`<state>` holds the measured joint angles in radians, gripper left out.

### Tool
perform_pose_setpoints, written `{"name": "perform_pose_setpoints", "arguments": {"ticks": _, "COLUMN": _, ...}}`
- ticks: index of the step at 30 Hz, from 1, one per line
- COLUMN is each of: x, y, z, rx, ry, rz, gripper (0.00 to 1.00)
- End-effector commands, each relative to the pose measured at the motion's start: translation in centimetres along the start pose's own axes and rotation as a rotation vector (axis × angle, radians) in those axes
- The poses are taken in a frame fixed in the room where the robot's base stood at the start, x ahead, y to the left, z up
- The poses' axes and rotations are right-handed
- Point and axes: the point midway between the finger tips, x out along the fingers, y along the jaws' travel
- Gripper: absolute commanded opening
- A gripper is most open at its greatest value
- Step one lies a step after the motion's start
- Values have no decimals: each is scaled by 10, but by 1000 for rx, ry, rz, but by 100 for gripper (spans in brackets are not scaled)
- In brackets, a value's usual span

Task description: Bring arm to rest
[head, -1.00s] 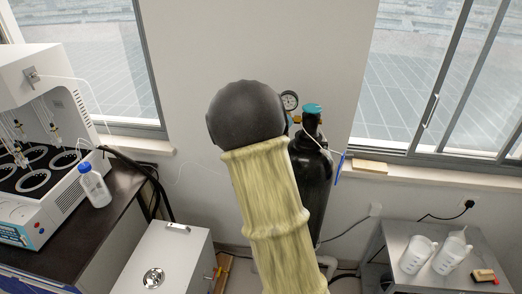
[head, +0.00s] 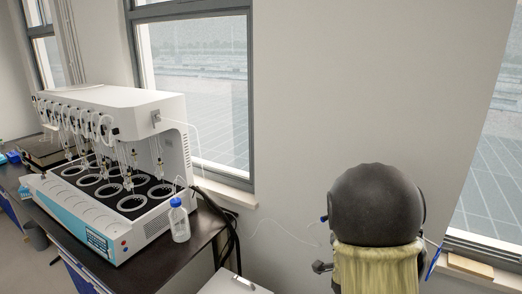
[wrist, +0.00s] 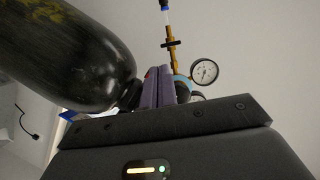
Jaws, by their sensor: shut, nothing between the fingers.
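My arm shows in the head view as a dark round joint (head: 377,205) above a yellow sleeve (head: 375,266) at the lower right. My gripper is not visible in the head view. In the wrist view, its two purple fingers (wrist: 158,87) are pressed together, shut and empty. They point toward a pressure gauge (wrist: 203,71) on a brass fitting (wrist: 172,50). A large black cylinder (wrist: 70,50) with yellow marks, apparently the gas cylinder, fills the upper left close to the fingers. I cannot tell whether they touch it.
A white multi-station distiller (head: 155,112) stands on a dark bench (head: 185,252) at the left. A white bottle with a blue cap (head: 179,220) stands at its right corner. Black hoses (head: 222,220) run down beside the bench. A window ledge (head: 470,264) is at the right.

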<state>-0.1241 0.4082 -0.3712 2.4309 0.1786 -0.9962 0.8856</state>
Motion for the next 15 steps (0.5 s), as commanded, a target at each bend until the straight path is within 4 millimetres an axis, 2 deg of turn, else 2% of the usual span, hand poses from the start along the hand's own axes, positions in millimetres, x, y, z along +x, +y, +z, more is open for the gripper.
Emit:
{"name": "perform_pose_setpoints", "arguments": {"ticks": 8, "x": -32, "y": 12, "z": 46, "rx": -197, "ry": -273, "rz": 122, "gripper": 0}}
{"name": "perform_pose_setpoints", "arguments": {"ticks": 15, "x": -79, "y": 23, "z": 85, "rx": -426, "ry": -552, "rz": 178, "gripper": 0}}
